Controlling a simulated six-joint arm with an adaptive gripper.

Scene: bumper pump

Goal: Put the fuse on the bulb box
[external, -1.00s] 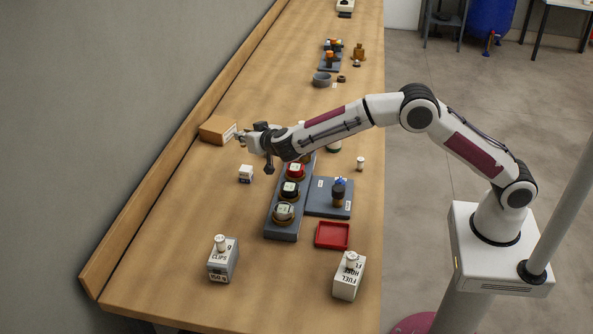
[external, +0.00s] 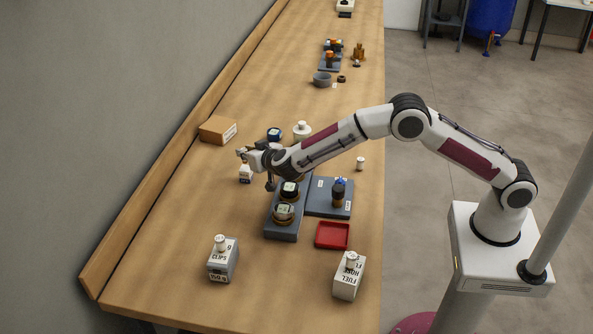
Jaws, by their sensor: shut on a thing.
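My gripper (external: 243,153) is at the left end of my arm, over the middle of the bench. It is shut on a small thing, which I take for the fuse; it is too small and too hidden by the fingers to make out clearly. A small white box (external: 246,175) with dark marking, which I take for the bulb box, stands on the bench right below the gripper in the picture. The gripper hides part of its top. I cannot tell whether the held thing touches it.
A brown cardboard box (external: 217,130) stands behind, near the back ledge. A grey rack (external: 282,230) with round parts, a grey plate (external: 328,208) and a red tray (external: 332,235) lie to the right.

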